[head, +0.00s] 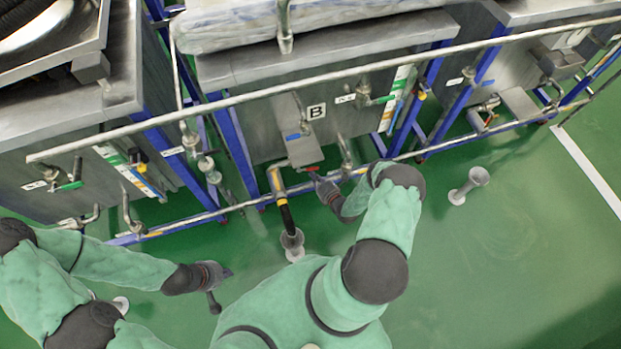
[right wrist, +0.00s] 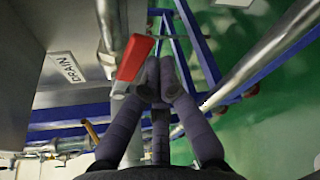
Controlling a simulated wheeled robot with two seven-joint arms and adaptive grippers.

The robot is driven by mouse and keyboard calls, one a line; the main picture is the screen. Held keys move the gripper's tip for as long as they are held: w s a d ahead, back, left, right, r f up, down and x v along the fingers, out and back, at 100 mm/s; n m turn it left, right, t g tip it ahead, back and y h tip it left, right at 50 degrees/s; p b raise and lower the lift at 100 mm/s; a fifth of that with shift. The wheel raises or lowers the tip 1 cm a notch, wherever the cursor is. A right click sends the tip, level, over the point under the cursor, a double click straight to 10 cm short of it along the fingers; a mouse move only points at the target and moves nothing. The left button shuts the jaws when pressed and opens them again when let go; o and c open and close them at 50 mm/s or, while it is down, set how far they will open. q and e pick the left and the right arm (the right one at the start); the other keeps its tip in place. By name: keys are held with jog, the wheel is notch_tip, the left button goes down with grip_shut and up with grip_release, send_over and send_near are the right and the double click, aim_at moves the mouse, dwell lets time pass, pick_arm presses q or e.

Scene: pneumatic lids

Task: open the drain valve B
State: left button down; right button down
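Tank B, marked by a "B" label (head: 316,111), stands in the middle of the head view. Its drain valve has a red handle (head: 314,169) low on the tank front, beside a yellow-and-black pipe (head: 280,198). In the right wrist view the red handle (right wrist: 133,60) is large, just left of my fingertips, with a DRAIN label (right wrist: 66,68) further left. My right gripper (head: 324,184) is at the handle; its fingertips (right wrist: 161,80) are drawn together beside it. Whether they touch it is unclear. My left gripper (head: 220,284) is open and empty, low over the floor.
A long steel rail (head: 240,97) crosses in front of the tanks, with a lower pipe (head: 260,201) and blue frame legs near the floor. Other tanks stand left and right. A floor drain funnel (head: 468,186) is at right. The green floor at lower right is clear.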

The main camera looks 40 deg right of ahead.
pick_arm(q)
jog(key=shift+r+p, duration=0.3)
jog(key=shift+r, duration=0.05)
pick_arm(e)
jog(key=shift+s+d+r, duration=0.1)
jog(key=shift+d+r, duration=0.15)
jog(key=shift+r, duration=0.25)
jog(key=shift+d+r, duration=0.25)
jog(key=shift+r, duration=0.3)
pick_arm(q)
jog(key=shift+f, duration=0.1)
